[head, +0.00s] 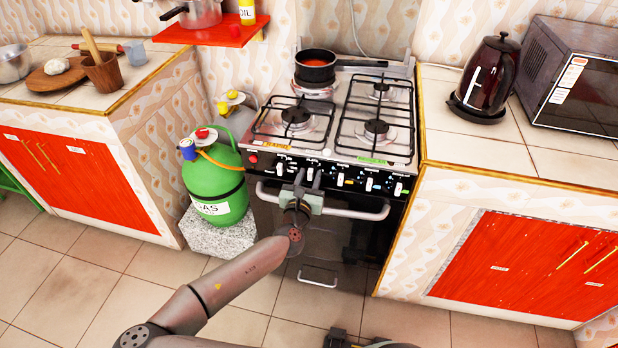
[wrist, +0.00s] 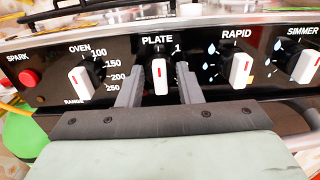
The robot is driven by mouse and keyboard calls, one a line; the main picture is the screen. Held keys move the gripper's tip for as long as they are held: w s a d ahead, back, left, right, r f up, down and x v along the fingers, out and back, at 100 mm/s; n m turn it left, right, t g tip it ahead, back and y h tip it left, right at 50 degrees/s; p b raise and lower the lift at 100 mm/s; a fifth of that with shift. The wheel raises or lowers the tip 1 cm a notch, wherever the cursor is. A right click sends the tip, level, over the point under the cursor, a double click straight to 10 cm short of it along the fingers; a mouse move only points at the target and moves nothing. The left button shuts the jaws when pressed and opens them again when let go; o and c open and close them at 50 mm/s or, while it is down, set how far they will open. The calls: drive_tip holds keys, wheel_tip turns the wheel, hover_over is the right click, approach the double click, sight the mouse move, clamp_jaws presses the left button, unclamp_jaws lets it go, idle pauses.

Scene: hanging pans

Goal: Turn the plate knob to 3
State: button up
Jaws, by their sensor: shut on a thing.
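The plate knob (wrist: 159,77) is a white knob under the PLATE label on the black stove panel. Its red mark points straight up, and a 1 shows to its upper right. My gripper (wrist: 159,84) has one finger on each side of this knob and is shut on it. Other numbers on the plate dial are hidden or not readable.
The oven knob (wrist: 85,79) is left of the plate knob, and the rapid knob (wrist: 236,69) and simmer knob (wrist: 305,66) are to the right. The oven handle (head: 355,213) runs just below the panel. A pot (head: 315,68) sits on the stove's back left. A green gas cylinder (head: 214,180) stands left.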

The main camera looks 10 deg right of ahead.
drive_tip(key=shift+m, duration=0.3)
drive_tip(key=m+b, duration=0.2)
drive_tip(key=shift+f+m, duration=0.15)
drive_tip(key=shift+m, duration=0.15)
drive_tip(key=m+b, duration=0.2)
drive_tip(key=m, duration=0.2)
drive_tip(key=shift+d+m, duration=0.1)
drive_tip(key=shift+m, duration=0.2)
drive_tip(key=m+b, duration=0.1)
drive_tip(key=m, duration=0.2)
drive_tip(key=shift+m, duration=0.3)
drive_tip(key=m+b, duration=0.1)
drive_tip(key=m, duration=0.2)
drive_tip(key=shift+s+d+m+b, duration=0.1)
drive_tip(key=shift+m+b, duration=0.2)
drive_tip(key=m+b, duration=0.1)
drive_tip(key=m, duration=0.5)
drive_tip(key=shift+f+b, duration=0.15)
drive_tip(key=shift+b, duration=0.25)
drive_tip(key=m+b, duration=0.1)
drive_tip(key=m, duration=0.5)
drive_tip(key=shift+b, duration=0.3)
